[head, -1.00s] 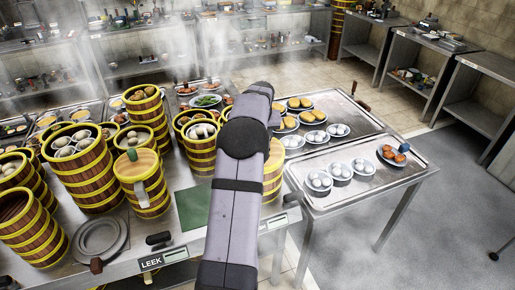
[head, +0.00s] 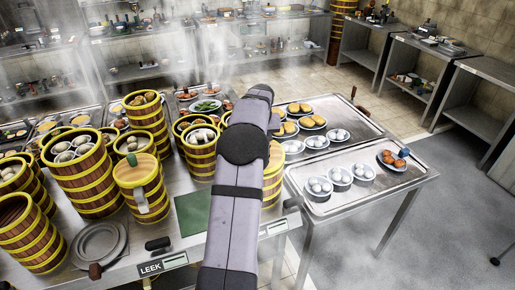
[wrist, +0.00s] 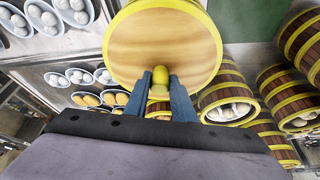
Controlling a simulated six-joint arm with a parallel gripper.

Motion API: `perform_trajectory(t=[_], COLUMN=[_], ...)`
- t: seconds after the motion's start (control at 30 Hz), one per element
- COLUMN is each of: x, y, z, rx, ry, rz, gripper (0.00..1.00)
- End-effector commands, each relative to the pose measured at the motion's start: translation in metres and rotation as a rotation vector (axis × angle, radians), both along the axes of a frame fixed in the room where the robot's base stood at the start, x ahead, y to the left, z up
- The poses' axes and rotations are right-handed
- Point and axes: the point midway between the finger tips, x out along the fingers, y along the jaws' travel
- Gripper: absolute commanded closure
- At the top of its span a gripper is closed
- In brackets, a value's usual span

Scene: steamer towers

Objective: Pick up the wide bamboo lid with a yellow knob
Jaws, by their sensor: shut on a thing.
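The wide bamboo lid (wrist: 165,40) with a yellow rim fills the upper middle of the wrist view. Its yellow knob (wrist: 160,75) stands between the two blue fingers of my gripper (wrist: 160,90), which is shut on it. In the head view my arm covers the gripper and most of the lid; only a pale strip of lid (head: 275,154) shows to the right of the arm, at the top of a yellow-banded steamer tower (head: 272,184). I cannot tell whether the lid touches the tower.
Several banded steamers crowd the left; one has a lid with a green knob (head: 138,172). A green mat (head: 194,211) lies left of my arm. A side table (head: 345,205) at right holds plates of buns. A grey plate (head: 98,240) lies at front left.

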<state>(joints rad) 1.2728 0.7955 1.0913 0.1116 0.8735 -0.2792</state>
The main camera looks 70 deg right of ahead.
Motion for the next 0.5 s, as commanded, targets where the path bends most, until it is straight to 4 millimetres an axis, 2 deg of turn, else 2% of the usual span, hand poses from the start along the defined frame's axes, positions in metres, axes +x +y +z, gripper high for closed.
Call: perform_trajectory(t=[0.3, 0.5], x=[0.000, 0.000], y=[-0.001, -0.001], z=[0.051, 0.077], rx=[-0.006, -0.003], ry=[0.000, -0.001], rz=[0.001, 0.000], gripper=[1.00, 1.00])
